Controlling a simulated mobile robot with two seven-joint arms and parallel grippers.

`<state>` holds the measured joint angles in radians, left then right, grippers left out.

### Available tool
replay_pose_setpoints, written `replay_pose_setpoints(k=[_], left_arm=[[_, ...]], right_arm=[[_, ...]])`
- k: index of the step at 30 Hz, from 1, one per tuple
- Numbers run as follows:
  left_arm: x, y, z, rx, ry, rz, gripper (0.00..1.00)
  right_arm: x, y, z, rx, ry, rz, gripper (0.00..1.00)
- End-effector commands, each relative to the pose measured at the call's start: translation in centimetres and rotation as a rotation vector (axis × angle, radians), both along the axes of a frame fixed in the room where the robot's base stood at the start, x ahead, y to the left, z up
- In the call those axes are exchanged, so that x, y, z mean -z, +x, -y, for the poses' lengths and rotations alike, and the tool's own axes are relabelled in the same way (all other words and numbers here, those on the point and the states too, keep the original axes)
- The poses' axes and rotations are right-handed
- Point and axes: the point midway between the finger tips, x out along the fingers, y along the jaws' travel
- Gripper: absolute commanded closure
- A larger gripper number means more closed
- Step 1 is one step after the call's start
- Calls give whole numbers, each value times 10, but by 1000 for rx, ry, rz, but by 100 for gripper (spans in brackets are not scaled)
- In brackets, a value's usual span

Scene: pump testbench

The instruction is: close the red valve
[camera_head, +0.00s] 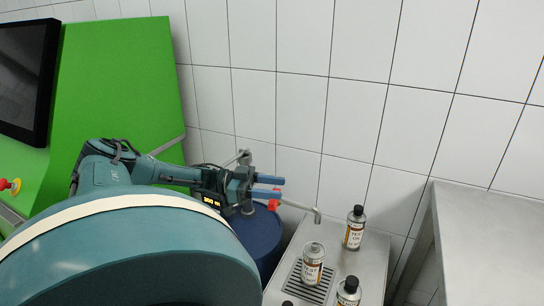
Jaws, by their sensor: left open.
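The red valve (274,204) shows as a small red piece by the metal pipe (300,208), above the dark blue drum (262,238). My left gripper (282,187) comes in from the left. Its two blue fingers are apart, with nothing seen between them, and point right. The valve shows just below the lower finger; I cannot tell whether they touch. The gripper and its arm hide part of the pipe and drum. My right gripper is not in view.
A metal stand with a drip grate (293,285) carries several bottles, one (313,262) under the spout. Another bottle (355,228) stands behind. A steel table (490,235) is at right. A green cabinet (120,80) with a black screen (27,80) and red knob (10,185) is at left.

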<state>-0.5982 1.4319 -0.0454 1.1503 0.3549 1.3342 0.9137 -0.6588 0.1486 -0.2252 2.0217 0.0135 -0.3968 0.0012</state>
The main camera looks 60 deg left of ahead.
Motion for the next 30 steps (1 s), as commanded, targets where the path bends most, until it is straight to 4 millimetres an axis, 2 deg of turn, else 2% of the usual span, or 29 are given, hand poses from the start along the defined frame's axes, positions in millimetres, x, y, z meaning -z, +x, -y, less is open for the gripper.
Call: replay_pose_setpoints(k=[1, 4, 6, 15, 28, 30], left_arm=[[-20, 0, 0, 1, 0, -1, 55], [-39, 0, 0, 1, 0, -1, 55], [-35, -1, 0, 0, -3, -3, 55], [-50, 0, 0, 0, -3, -1, 55], [-54, 0, 0, 0, -1, 1, 55], [-52, 0, 0, -4, 0, -1, 61]], right_arm=[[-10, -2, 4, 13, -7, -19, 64], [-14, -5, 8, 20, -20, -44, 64], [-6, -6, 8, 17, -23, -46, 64], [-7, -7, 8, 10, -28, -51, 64], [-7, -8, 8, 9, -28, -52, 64], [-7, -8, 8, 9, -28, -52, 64]])
